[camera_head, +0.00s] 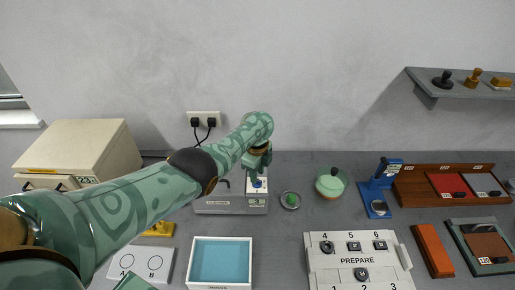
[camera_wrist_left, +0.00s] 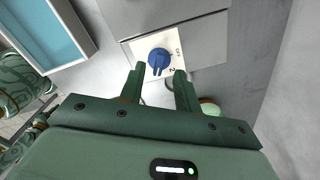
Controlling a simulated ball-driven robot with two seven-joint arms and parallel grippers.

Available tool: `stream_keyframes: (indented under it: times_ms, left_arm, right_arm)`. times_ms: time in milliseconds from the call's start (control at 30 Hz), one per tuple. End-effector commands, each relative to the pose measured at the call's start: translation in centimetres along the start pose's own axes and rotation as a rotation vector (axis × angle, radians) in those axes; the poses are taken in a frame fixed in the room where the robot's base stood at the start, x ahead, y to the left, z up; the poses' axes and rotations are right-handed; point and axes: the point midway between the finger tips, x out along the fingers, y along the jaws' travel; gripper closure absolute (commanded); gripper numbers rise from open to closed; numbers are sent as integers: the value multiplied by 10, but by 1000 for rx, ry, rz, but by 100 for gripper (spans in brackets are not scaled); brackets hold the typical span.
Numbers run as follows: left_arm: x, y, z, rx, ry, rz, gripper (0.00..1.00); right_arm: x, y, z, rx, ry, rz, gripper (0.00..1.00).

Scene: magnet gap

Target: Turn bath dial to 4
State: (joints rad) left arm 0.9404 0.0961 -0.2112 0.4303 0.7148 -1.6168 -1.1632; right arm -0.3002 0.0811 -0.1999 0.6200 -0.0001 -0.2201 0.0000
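The dial also shows in the head view (camera_head: 257,184), small, at the right end of the grey bath unit (camera_head: 230,206). My left gripper (camera_wrist_left: 159,74) is open, its two fingers apart just in front of the dial. I cannot tell whether they touch it. In the head view my left gripper (camera_head: 258,164) hangs above the dial panel, and my arm hides part of the unit. My right gripper does not show.
A blue-lined white tray (camera_head: 222,239) stands in front of the bath unit. A small dish (camera_head: 290,200) and a green lidded pot (camera_head: 330,184) stand to its right. A numbered PREPARE board (camera_head: 330,262) lies at front right. A beige cabinet (camera_head: 75,155) stands at left.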

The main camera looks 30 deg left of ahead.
Motion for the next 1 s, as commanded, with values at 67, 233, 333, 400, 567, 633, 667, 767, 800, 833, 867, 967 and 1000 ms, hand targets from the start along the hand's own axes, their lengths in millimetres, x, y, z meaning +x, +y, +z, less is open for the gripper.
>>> stream_keyframes:
  times_ms: [67,233,333,400,567,633,667,767,800,833,867,967,1000]
  left_arm:
    - [-31,-1,0,0,1,-4,67]
    - [-78,-1,-1,0,1,-4,67]
    - [-102,-1,-1,0,2,-5,67]
    - [-115,-1,-1,1,1,-5,67]
    - [-134,-1,-2,1,2,-3,67]
    - [-138,-1,-2,0,2,-2,67]
    - [-138,-1,-1,0,1,-2,67]
    - [-140,-1,-1,0,1,-2,67]
    - [-139,-1,-1,0,1,-2,67]
    - [-139,-1,-1,0,1,-2,67]
    - [-139,-1,-1,0,1,-2,67]
    - [-139,-1,-1,0,1,-2,67]
    - [-139,-1,-1,0,1,-2,67]
  right_arm:
    - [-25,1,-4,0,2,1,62]
    - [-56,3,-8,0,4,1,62]
    - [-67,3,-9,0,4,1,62]
    - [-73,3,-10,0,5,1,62]
    - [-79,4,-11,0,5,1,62]
    - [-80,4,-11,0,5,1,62]
    - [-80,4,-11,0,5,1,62]
    - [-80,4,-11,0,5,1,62]
    - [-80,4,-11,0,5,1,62]
    - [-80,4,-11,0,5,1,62]
    - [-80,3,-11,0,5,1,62]
    - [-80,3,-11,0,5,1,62]
    - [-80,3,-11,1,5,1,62]
